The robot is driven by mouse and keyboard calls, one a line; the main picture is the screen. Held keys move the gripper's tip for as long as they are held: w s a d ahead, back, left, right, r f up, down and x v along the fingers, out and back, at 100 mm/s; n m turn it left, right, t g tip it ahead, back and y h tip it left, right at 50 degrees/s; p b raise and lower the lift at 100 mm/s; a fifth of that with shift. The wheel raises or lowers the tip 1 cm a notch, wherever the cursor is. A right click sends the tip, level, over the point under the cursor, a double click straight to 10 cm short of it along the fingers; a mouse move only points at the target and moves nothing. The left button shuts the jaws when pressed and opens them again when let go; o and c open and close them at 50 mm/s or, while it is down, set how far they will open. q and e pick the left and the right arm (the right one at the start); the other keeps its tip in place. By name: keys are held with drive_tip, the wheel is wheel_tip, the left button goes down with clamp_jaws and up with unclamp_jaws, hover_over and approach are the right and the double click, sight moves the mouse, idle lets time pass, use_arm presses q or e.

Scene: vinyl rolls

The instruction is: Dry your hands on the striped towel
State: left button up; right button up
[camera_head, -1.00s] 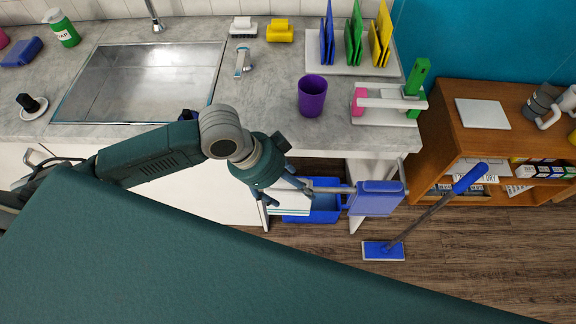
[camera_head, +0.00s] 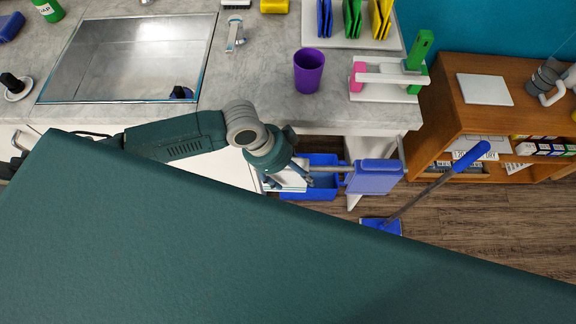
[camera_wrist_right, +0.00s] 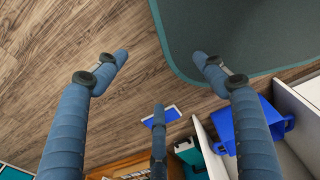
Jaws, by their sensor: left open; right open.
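A white towel with a darker stripe (camera_head: 291,187), which looks like the striped towel, hangs on a rail at the counter's front. My left gripper (camera_head: 288,179) is open right at it, with its fingers in front of and beside the cloth. The gripper partly hides the towel, and I cannot tell whether they touch. A plain blue towel (camera_head: 375,178) hangs at the right on the same rail. In the right wrist view my right gripper (camera_wrist_right: 160,75) is open and empty above the wooden floor; the striped towel is not clear there.
A blue bin (camera_head: 322,188) stands behind the rail; the right wrist view shows a blue bin too (camera_wrist_right: 255,125). A mop (camera_head: 430,190) leans near the wooden shelf (camera_head: 440,120). A purple cup (camera_head: 309,72) and sink (camera_head: 130,60) are on the counter.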

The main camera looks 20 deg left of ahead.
use_arm(q)
drive_tip(key=shift+w+d+f, duration=0.1)
drive_tip(key=shift+d+f, duration=0.1)
drive_tip(key=c, duration=1.3)
drive_tip(key=shift+a, duration=0.1)
use_arm(e)
drive_tip(key=shift+w+d, duration=0.15)
drive_tip(key=shift+w, duration=0.1)
use_arm(q)
drive_tip(key=o, duration=1.3)
drive_tip(key=shift+c, duration=0.2)
drive_tip(key=shift+r, duration=0.1)
drive_tip(key=v, duration=1.2)
use_arm(e)
drive_tip(key=shift+w+d, duration=0.1)
drive_tip(key=shift+d, duration=0.25)
